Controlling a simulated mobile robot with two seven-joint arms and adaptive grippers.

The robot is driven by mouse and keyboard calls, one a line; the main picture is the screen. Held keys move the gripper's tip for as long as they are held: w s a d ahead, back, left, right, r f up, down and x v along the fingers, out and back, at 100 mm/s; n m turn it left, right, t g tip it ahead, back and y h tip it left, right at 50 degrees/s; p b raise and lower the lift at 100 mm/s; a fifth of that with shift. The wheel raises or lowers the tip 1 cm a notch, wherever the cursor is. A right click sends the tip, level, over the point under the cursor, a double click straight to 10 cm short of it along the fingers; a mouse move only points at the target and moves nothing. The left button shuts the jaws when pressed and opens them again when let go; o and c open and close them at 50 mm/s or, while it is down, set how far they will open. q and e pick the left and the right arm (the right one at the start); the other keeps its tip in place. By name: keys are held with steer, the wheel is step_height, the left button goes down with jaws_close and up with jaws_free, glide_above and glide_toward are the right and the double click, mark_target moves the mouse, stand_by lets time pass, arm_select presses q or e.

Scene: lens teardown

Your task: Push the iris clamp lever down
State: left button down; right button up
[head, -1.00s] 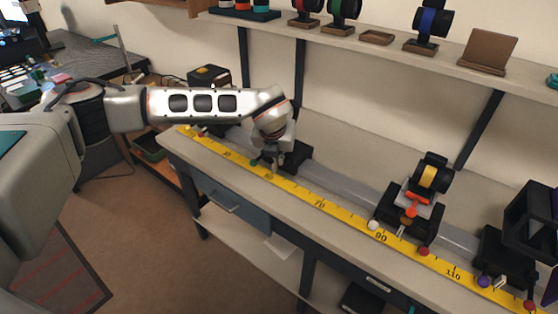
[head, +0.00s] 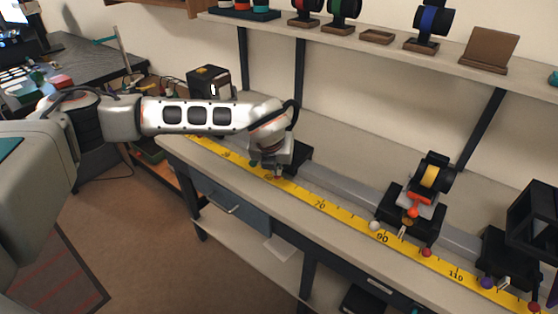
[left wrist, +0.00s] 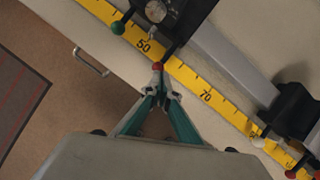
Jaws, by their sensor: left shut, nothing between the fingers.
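The carriage (left wrist: 181,12) near the 50 mark, with a round metal dial, carries a lever with a red ball knob (left wrist: 158,66) and one with a green ball knob (left wrist: 117,28). I take it for the iris carriage, though its top is cut off in the left wrist view. In the head view my arm hides most of it. My left gripper (left wrist: 160,94) is shut and empty, its fingertips close to the red knob; whether they touch it I cannot tell. In the head view the left gripper (head: 268,168) is low over the yellow scale. My right gripper is not in view.
A yellow scale (head: 320,204) runs along the bench's front edge beside a grey rail (head: 340,184). A carriage (head: 408,215) with white and red knobs stands near 90. Another carriage (head: 508,262) stands further right. A shelf (head: 370,45) runs above the back.

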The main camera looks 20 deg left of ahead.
arm_select(q)
steer(key=v, duration=1.2)
steer(key=shift+s, duration=0.25)
